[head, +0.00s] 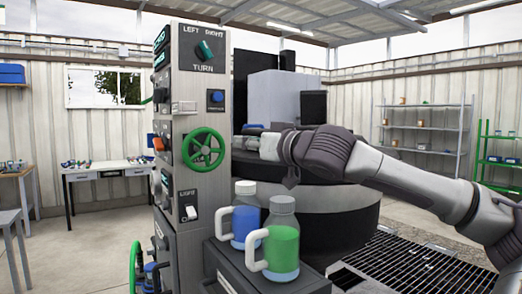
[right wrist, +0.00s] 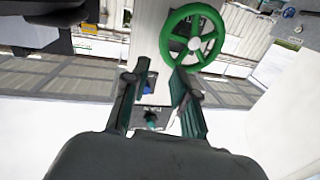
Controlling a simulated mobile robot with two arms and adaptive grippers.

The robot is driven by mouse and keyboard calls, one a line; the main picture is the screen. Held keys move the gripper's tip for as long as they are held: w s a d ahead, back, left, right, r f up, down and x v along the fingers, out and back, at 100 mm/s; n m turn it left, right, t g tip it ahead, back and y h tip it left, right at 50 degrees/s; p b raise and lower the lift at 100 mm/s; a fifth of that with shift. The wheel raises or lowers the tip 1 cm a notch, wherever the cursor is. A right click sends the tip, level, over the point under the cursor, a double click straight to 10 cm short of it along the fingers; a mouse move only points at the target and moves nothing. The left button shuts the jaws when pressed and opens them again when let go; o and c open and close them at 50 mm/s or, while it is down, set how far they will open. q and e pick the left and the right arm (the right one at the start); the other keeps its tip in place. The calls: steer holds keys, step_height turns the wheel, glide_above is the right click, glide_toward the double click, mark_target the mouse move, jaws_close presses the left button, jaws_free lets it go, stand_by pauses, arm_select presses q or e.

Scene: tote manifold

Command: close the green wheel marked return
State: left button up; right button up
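A green spoked handwheel (head: 203,149) is mounted on the front of the grey control column (head: 203,90). Another green wheel (head: 135,266) shows edge-on low on the column's left side. I cannot read a "return" mark on either. In the right wrist view a green wheel (right wrist: 193,38) with a pale hub lies just beyond the fingertips, up and to the right. My right gripper (right wrist: 163,90) is open and empty, its two dark fingers apart and not around the wheel. In the head view its arm reaches in from the right, and the gripper is beside the column. My left gripper is not in view.
A blue-filled bottle (head: 245,215) and a green-filled bottle (head: 281,245) stand on a dark box (head: 272,280) in front of the column. The column also carries a green TURN knob (head: 204,51), a blue button (head: 216,96) and a white LIGHT switch (head: 191,212).

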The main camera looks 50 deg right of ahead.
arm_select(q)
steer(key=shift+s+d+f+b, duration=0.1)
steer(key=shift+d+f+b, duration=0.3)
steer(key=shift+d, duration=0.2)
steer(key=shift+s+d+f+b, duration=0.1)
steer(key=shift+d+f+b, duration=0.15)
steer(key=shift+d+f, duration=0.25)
arm_select(e)
steer(key=s, duration=0.4)
steer(key=shift+s+d+r, duration=0.2)
steer(key=shift+s+d, duration=0.05)
steer(key=shift+s, duration=0.1)
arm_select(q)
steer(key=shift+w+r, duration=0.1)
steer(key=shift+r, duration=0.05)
arm_select(e)
steer(key=shift+w, duration=0.1)
